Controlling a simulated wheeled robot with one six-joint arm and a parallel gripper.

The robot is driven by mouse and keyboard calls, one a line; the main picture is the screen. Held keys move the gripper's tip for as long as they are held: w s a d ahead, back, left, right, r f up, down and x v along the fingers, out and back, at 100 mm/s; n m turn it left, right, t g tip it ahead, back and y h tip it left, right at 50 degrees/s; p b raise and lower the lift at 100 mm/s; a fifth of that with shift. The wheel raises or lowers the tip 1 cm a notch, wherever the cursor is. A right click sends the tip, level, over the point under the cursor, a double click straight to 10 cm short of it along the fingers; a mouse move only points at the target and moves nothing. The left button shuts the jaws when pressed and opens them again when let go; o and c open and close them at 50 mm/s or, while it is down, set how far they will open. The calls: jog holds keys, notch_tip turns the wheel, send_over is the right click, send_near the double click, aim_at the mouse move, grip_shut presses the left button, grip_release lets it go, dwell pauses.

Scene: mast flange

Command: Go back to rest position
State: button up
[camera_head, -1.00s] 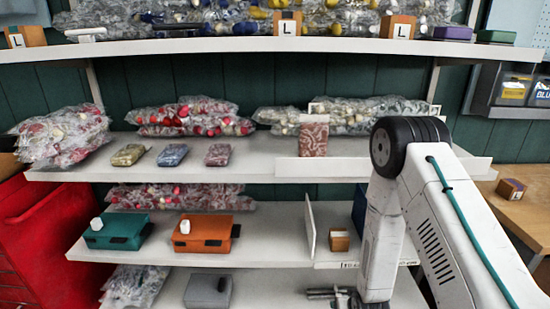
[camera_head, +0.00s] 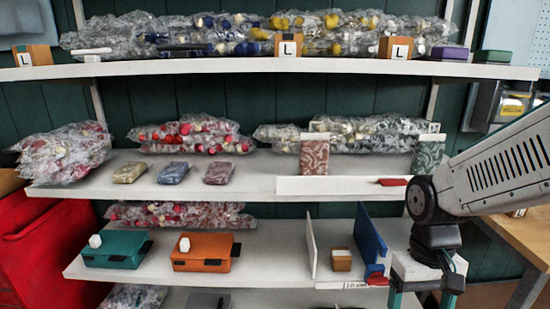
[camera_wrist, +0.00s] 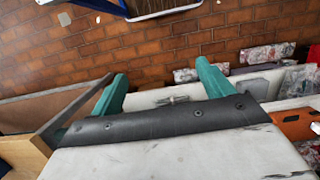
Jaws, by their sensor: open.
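My gripper (camera_head: 420,299) hangs at the lower right of the head view, beside the right end of the lower shelf (camera_head: 270,271). Its green fingers point down, and their tips are cut off by the frame's bottom edge. In the wrist view my gripper (camera_wrist: 161,80) shows two green fingers spread wide apart with nothing held between them. Beyond them are a pale shelf surface and a brick floor (camera_wrist: 150,42). A small grey metallic thing (camera_wrist: 172,100) shows past the palm edge, too small to name.
An upright blue panel (camera_head: 368,243) and a small wooden block (camera_head: 341,260) stand on the lower shelf, left of my arm. A wooden table (camera_head: 510,237) is at right. Teal (camera_head: 117,250) and orange (camera_head: 203,255) boxes sit left. In the wrist view, a wooden edge (camera_wrist: 77,112) is near the left finger.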

jog(key=s+r+t, duration=0.3)
jog(key=s+r, duration=0.5)
jog(key=r, duration=0.3)
jog(key=shift+d, duration=0.35)
jog(key=shift+s+r, duration=0.1)
jog(key=shift+s, duration=0.05)
